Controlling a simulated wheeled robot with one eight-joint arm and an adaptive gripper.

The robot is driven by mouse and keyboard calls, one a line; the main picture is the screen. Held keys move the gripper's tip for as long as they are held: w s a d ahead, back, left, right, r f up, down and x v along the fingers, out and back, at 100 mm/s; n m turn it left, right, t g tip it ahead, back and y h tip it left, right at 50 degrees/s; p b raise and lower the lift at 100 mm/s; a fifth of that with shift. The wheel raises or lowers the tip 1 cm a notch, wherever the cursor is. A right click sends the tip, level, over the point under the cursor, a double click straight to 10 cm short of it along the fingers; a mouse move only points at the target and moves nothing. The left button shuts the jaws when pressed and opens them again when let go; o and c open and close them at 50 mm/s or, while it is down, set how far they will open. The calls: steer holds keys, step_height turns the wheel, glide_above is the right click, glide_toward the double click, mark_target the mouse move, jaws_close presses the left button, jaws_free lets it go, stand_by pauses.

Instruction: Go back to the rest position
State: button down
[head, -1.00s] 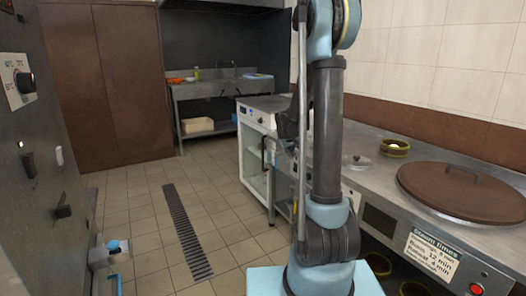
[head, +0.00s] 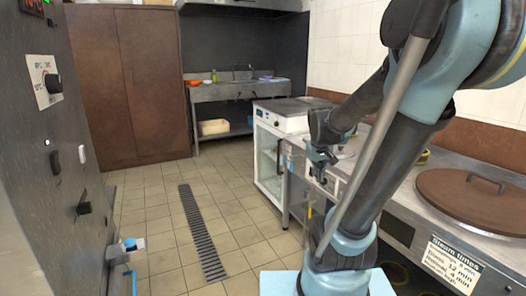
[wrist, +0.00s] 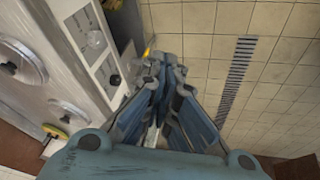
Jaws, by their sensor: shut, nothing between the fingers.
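My gripper (head: 322,168) hangs in front of the counter's left end in the head view, with its fingers pointing down. In the wrist view my gripper (wrist: 160,75) has its fingers drawn together and empty, above the tiled floor beside the counter. My arm rises at the right of the head view and bends over toward the counter.
A steel counter (head: 420,215) runs along the right wall, with a brown round lid (head: 480,200) on it. A white glass-door cabinet (head: 268,160) stands beyond. A dark control panel (head: 60,150) is on the left. Tiled floor with a drain grate (head: 202,235) lies clear between.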

steer(key=s+a+f+g, duration=0.1)
steer(key=s+f, duration=0.2)
steer(key=s, duration=0.6)
steer(key=s+f+m+y, duration=0.1)
steer(key=s+f, duration=0.2)
steer(key=s, duration=0.6)
steer(key=shift+a+f+g, duration=0.15)
steer(key=shift+a+g, duration=0.25)
